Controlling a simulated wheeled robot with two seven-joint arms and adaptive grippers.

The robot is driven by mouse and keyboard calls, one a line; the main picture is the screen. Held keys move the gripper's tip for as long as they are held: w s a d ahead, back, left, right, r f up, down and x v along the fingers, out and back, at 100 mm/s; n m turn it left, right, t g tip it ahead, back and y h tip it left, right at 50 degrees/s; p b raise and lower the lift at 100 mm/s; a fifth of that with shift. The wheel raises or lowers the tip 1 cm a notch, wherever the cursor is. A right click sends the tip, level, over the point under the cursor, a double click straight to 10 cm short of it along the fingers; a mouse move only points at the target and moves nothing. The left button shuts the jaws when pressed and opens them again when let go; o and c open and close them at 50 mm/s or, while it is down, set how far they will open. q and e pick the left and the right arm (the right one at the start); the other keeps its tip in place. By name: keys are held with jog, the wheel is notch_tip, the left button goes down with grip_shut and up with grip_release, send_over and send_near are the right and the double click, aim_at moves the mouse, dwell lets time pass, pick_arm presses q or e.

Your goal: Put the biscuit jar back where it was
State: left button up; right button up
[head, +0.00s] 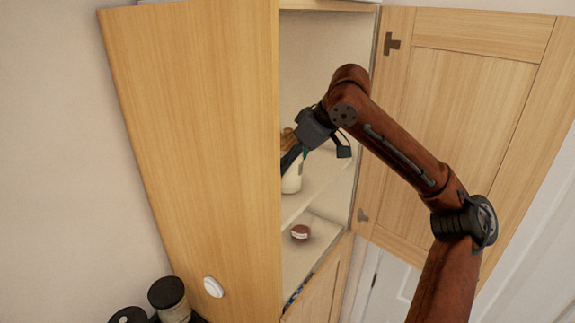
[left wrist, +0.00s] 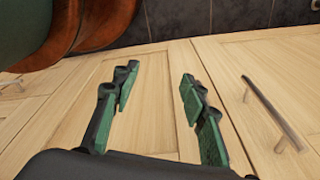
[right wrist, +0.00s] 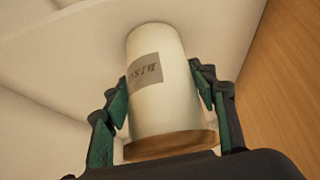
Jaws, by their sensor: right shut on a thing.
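The biscuit jar (right wrist: 160,88) is a cream cylinder with a wooden lid and a grey label, which reads upside down in the right wrist view. My right gripper (right wrist: 158,92) is shut on it, one finger on each side, with the lid nearest the palm. In the head view, my right arm reaches into the open cupboard; the jar (head: 292,181) shows partly behind the gripper (head: 316,154), by the upper visible shelf (head: 318,175). Whether its base touches the shelf is hidden. My left gripper (left wrist: 155,85) is open and empty in front of lower cabinet doors.
The left cupboard door (head: 200,140) stands open and hides part of the interior. The right door (head: 470,110) is swung wide behind my arm. A small red-brown container (head: 300,232) is on the lower shelf. Dark-lidded jars (head: 168,295) stand at bottom left.

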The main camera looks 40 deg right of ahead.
jog(key=shift+s+r, duration=0.3)
jog(key=shift+s, duration=0.35)
jog(key=shift+w+a+f, duration=0.15)
jog(key=shift+w+f, duration=0.05)
jog(key=shift+w, duration=0.1)
jog(key=o, duration=1.3)
jog(key=shift+w+f, duration=0.2)
jog(key=shift+w, duration=0.3)
jog(key=o, duration=0.3)
jog(key=shift+s+r, duration=0.1)
jog(key=shift+s, duration=0.45)
jog(key=shift+w, duration=0.25)
jog(key=shift+r, duration=0.2)
pick_arm(q)
jog(key=s, duration=0.3)
jog(key=shift+a+f, duration=0.1)
jog(key=shift+f, duration=0.05)
pick_arm(e)
jog(key=v, duration=1.2)
pick_arm(q)
jog(key=shift+w, duration=0.1)
pick_arm(e)
jog(key=shift+a+f, duration=0.1)
